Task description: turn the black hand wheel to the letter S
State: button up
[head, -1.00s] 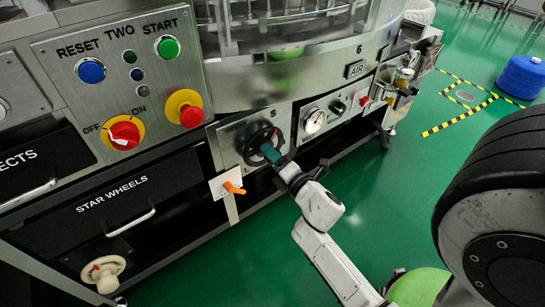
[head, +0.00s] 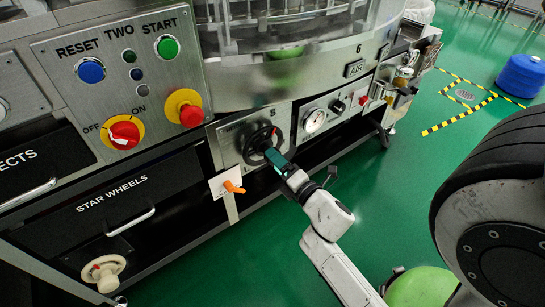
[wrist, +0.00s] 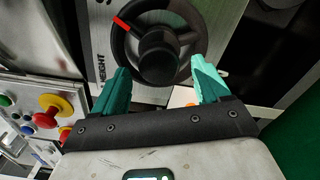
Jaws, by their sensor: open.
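The black hand wheel (head: 256,150) is on the metal front panel below the letter S (head: 272,112). In the wrist view the wheel (wrist: 187,17) shows a thick central hub and a red mark (wrist: 121,22) on its upper-left part. Nothing is held. In the head view my gripper (head: 272,155) covers the wheel's lower right; I cannot tell whether it touches.
An orange-handled switch (head: 233,187) juts out just below left of the wheel. A pressure gauge (head: 314,120) is to its right, and a red emergency button (head: 190,115) to its upper left. Green floor (head: 410,175) is open to the right.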

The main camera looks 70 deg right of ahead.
jog(key=v, duration=0.7)
jog(key=shift+s+a+p, duration=0.15)
jog(key=shift+s+p, duration=0.05)
jog(key=shift+p, duration=0.25)
